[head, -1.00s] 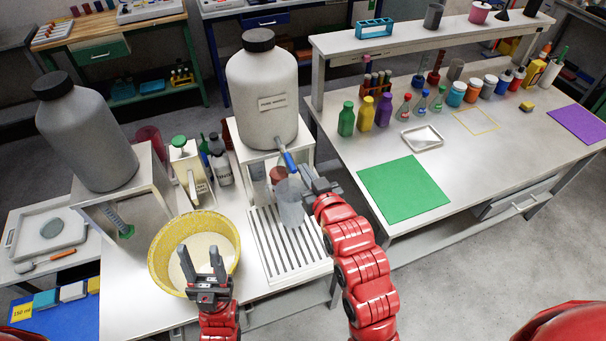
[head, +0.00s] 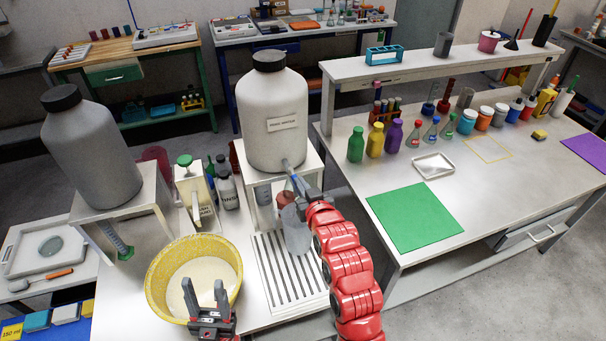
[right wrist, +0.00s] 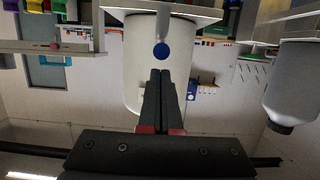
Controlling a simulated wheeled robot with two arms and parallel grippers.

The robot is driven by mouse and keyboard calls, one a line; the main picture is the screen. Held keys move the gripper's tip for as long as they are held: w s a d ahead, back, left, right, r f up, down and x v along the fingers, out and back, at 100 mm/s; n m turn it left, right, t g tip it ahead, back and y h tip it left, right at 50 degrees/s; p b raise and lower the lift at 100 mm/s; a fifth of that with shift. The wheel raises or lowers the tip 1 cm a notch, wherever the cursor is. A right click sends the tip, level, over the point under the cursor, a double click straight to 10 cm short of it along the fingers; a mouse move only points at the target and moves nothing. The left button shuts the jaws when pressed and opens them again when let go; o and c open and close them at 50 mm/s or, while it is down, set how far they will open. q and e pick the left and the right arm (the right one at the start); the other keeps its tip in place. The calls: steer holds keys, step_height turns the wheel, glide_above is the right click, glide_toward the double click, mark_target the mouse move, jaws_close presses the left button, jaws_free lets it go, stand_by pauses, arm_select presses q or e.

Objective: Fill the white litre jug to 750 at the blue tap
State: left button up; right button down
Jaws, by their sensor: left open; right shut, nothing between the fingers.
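The pale, see-through jug (head: 296,236) stands upright on the slatted drain tray under the tap of the large labelled tank (head: 275,125). Its marks and water level cannot be read. The tap's blue part (head: 292,172) is mostly hidden behind my right gripper (head: 297,186) in the head view. In the right wrist view a round blue end (right wrist: 161,50) shows on the tank, just beyond the fingertips of my right gripper (right wrist: 160,73). That gripper is shut and empty; contact with the tap cannot be told. My left gripper (head: 204,288) is open and empty over the yellow bowl's front part.
The yellow bowl (head: 160,256) stands left of the slatted tray (head: 268,272). A second grey tank (head: 92,150) stands on a stand at left. Bottles (head: 227,188) stand between the tanks. The right bench holds a green mat (head: 415,215) and several small bottles.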

steer(key=shift+f, duration=0.35)
steer(key=shift+f, duration=0.1)
steer(key=f+t+b, duration=0.1)
steer(key=b, duration=0.3)
steer(key=f+t+y+b, duration=0.1)
steer(key=b, duration=0.3)
steer(key=shift+s+f+t+b, duration=0.15)
steer(key=shift+s+t+b, duration=0.1)
steer(key=shift+t+b, duration=0.15)
stand_by(6.4)
